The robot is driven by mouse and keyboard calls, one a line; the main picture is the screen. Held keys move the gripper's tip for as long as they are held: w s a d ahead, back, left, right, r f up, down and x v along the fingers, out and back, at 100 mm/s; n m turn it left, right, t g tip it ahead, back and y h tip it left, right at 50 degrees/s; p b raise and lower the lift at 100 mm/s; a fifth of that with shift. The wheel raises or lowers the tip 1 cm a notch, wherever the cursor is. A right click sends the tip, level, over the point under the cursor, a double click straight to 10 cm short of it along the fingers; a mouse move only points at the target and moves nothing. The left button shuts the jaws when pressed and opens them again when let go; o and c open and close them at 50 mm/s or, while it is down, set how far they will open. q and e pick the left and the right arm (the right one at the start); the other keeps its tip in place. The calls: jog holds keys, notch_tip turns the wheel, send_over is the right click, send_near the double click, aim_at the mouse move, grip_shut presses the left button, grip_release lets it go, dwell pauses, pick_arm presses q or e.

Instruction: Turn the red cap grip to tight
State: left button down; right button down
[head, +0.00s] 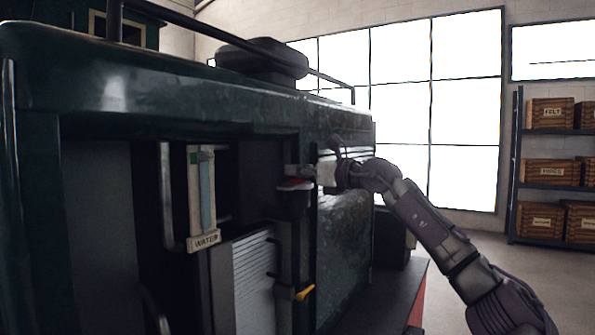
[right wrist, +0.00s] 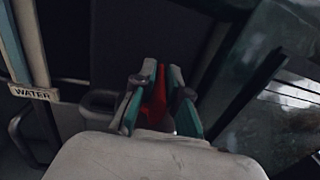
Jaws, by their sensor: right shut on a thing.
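The red cap grip (right wrist: 157,100) shows in the right wrist view between the two fingers of my right gripper (right wrist: 162,95), which is shut on it. In the head view a little of the red cap grip (head: 295,184) shows on top of a dark fitting, inside the open side of the green tram body. My right gripper (head: 308,175) reaches it there from the right, and its hand hides part of the grip. Any tight mark is not readable in these views. My left gripper is not in view.
A gauge with a WATER plate (head: 205,240) stands left of the cap. A yellow-handled lever (head: 305,292) sits below it. The green tram body (head: 190,90) surrounds the opening. A shelf with wooden crates (head: 550,172) stands far right, with open floor before it.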

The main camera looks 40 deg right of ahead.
jog(key=m+h, duration=0.1)
jog(key=h, duration=0.1)
jog(key=shift+a+h+b, duration=0.1)
jog(key=shift+h+b, duration=0.2)
jog(key=m+g+h+b, duration=0.1)
jog(key=m+h+b, duration=0.2)
jog(key=m+h, duration=0.1)
jog(key=m+g+h+b, duration=0.1)
jog(key=m+h+b, duration=0.2)
jog(key=h, duration=0.3)
jog(key=shift+f+m+g+h+b, duration=0.15)
jog(key=shift+m+g+h+b, duration=0.2)
jog(key=shift+b, duration=0.4)
jog(key=m+g+h+b, duration=0.3)
jog(key=m+g+h, duration=0.1)
jog(key=shift+b, duration=0.3)
jog(key=m+g+h, duration=0.2)
jog(key=g, duration=0.1)
jog(key=shift+b, duration=0.4)
jog(key=shift+m+g+h, duration=0.65)
jog(key=shift+m+g, duration=0.3)
jog(key=shift+g, duration=0.6)
